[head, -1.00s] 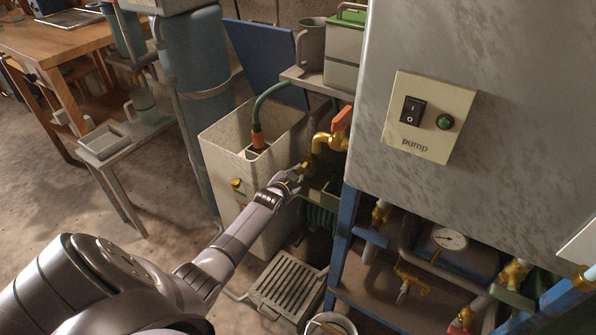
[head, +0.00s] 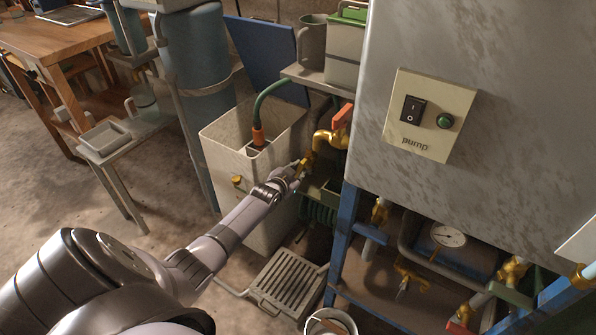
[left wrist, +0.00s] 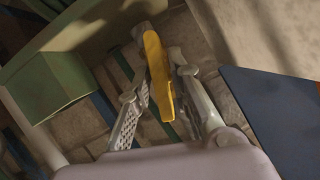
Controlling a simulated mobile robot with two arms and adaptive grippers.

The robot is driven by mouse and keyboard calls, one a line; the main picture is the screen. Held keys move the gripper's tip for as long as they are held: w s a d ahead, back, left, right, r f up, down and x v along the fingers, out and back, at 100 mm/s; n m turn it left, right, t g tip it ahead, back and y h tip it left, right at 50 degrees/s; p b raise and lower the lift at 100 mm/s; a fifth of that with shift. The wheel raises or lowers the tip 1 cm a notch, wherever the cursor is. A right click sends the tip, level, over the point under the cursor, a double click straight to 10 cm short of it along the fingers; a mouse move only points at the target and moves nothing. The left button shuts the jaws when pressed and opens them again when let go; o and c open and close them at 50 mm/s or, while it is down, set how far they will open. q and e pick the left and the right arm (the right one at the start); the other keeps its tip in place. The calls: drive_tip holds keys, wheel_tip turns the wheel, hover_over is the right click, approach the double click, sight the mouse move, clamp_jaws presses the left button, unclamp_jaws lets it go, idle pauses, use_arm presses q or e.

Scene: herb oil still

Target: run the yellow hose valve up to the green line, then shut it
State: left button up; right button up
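The brass tap (head: 325,138) with an orange handle (head: 342,117) sticks out beside the steel cabinet. My left gripper (head: 297,171) is at its lower outlet end, where a small yellow part shows. In the left wrist view a yellow lever (left wrist: 158,75) stands between the two fingers of my left gripper (left wrist: 160,60). The fingertips close in on both sides of it and appear to touch it. A green hose (head: 268,97) with an orange end (head: 257,136) hangs into the open beige tank (head: 225,160). I cannot make out a green line. My right gripper is not in view.
The steel cabinet with the pump switch panel (head: 428,115) blocks the right. A slatted grate (head: 288,285) lies on the floor below, with a bucket (head: 330,322) beside it. A side shelf (head: 105,140) stands at left. The floor at left is clear.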

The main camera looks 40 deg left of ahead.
use_arm(q)
drive_tip(key=shift+o, duration=0.9)
drive_tip(key=shift+s+d+r, duration=0.1)
drive_tip(key=shift+s+d, duration=0.05)
drive_tip(key=shift+s, duration=0.25)
drive_tip(key=v, duration=1.1)
drive_tip(key=shift+r, duration=0.15)
idle(5.4)
